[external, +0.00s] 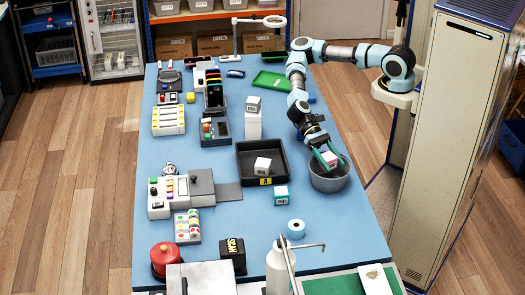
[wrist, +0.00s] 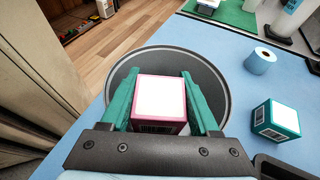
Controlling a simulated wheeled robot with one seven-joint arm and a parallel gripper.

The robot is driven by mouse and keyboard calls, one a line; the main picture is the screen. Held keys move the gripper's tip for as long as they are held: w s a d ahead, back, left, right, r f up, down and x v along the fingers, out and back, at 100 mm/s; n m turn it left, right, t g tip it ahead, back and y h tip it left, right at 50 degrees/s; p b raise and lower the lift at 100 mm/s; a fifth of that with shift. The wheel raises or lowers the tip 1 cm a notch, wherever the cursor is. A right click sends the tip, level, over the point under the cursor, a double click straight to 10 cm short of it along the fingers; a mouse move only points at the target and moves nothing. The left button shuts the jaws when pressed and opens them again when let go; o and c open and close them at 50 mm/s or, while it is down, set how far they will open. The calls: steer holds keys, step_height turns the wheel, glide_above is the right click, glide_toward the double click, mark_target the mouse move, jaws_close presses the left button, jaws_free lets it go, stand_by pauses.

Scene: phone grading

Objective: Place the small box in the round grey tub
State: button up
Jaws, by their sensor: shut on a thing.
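My gripper (wrist: 160,108) is shut on a small box (wrist: 160,95) with a white top and pink-red edges. In the external view the small box (external: 330,157) shows between the green fingers of my gripper (external: 327,156). The round grey tub (external: 329,184) stands near the table's right edge. In the wrist view the tub's rim (wrist: 226,82) surrounds the box and fingers. The box is over or just inside the tub's mouth; its exact height against the rim is hard to tell.
A teal-edged box (external: 281,195) stands on the table left of the tub. A black tray (external: 245,180) beside it holds a white box (external: 262,166). A blue tape roll (external: 296,229) lies nearer the front. Another box (external: 253,104) sits on a white pedestal (external: 253,126).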

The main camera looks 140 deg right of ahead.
steer(key=shift+f, duration=0.25)
steer(key=o, duration=1.4)
steer(key=shift+r, duration=0.5)
steer(key=shift+b+v, duration=1.65)
steer(key=shift+v, duration=4.4)
steer(key=shift+w+r, duration=0.1)
steer(key=shift+r, duration=0.1)
